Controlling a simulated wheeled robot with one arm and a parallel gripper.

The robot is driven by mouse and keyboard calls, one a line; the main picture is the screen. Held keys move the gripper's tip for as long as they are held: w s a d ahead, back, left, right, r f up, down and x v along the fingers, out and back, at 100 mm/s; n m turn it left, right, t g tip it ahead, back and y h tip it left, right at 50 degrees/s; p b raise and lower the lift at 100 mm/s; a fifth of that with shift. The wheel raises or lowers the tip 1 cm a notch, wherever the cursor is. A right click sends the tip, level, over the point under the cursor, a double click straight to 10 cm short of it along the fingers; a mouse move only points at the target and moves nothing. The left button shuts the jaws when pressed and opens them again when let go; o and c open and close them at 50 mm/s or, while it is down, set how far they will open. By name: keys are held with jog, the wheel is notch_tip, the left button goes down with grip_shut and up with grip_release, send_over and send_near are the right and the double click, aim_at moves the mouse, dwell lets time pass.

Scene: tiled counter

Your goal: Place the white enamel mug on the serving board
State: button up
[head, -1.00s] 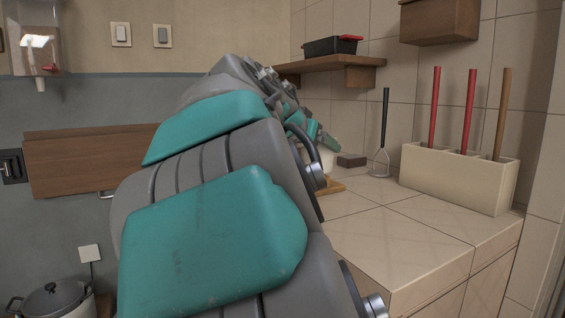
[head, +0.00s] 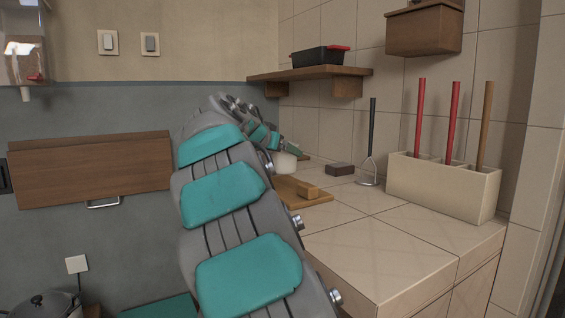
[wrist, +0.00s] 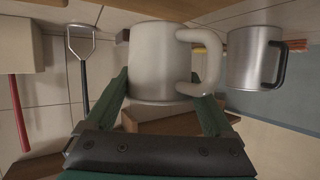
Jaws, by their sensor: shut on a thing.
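The white enamel mug (head: 285,163) is in the head view at the far end of the arm, partly hidden by it. It fills the middle of the wrist view (wrist: 157,60), its handle to the right. My gripper (wrist: 165,85) is shut on the mug, one green finger on each side. In the head view my gripper (head: 291,149) is at the mug's upper part. The wooden serving board (head: 312,201) lies on the counter, partly behind my arm. The mug is near its far end. I cannot tell whether they touch.
A metal mug (wrist: 254,57) with a dark handle is beside the white mug. A dark brown block (head: 340,169), a masher (head: 370,150) and a utensil holder (head: 440,188) stand to the right. The front counter tiles (head: 385,255) are clear.

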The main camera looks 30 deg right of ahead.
aim_at(278, 160)
jog(key=shift+f, duration=1.7)
jog(key=shift+f, duration=0.15)
jog(key=o, duration=1.4)
jog(key=b+v, duration=0.1)
jog(key=v, duration=1.1)
